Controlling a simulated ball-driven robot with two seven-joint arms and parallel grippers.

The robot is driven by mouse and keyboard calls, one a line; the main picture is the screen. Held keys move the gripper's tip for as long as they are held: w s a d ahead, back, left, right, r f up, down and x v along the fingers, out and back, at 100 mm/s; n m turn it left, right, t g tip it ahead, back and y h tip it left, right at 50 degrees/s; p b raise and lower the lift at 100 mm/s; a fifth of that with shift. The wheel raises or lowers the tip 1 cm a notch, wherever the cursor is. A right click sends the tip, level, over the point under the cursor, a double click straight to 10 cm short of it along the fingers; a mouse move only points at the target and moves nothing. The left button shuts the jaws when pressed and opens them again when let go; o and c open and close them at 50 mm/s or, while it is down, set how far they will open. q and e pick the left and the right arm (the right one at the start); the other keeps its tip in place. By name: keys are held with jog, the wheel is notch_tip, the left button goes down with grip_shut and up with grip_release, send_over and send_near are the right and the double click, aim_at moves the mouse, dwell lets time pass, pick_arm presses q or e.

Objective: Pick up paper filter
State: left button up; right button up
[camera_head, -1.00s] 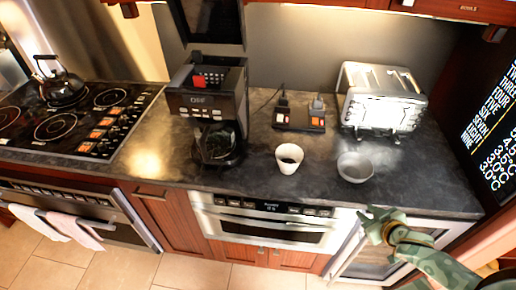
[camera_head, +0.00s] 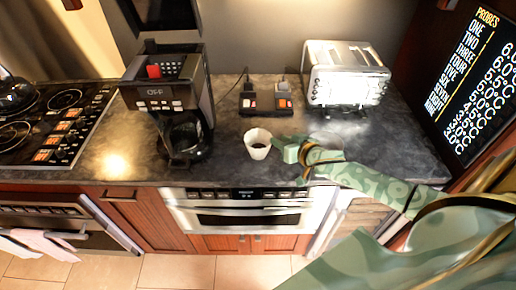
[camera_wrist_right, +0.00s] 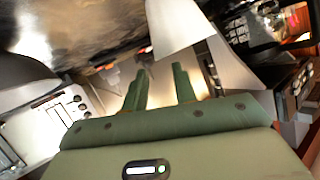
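A white tapered cup shape with dark contents, which looks like the paper filter (camera_head: 257,144), stands upright on the dark counter (camera_head: 230,178), right of the coffee maker. It also shows in the right wrist view as a white cone (camera_wrist_right: 178,24) beyond the fingers. My right gripper (camera_head: 285,148) is close to its right side in the head view; I cannot tell whether they touch. In the right wrist view the fingers of my right gripper (camera_wrist_right: 161,75) are apart with nothing between them. My left gripper is not in view.
A coffee maker (camera_head: 165,92) with a glass carafe (camera_head: 185,138) stands left of the filter. A switch box (camera_head: 266,104) and a silver toaster (camera_head: 345,75) are behind.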

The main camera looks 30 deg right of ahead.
aim_at(269, 135)
jog(key=b+x, duration=0.1)
jog(key=x, duration=0.5)
jog(key=shift+w, duration=0.1)
jog(key=shift+c, duration=0.3)
grip_shut()
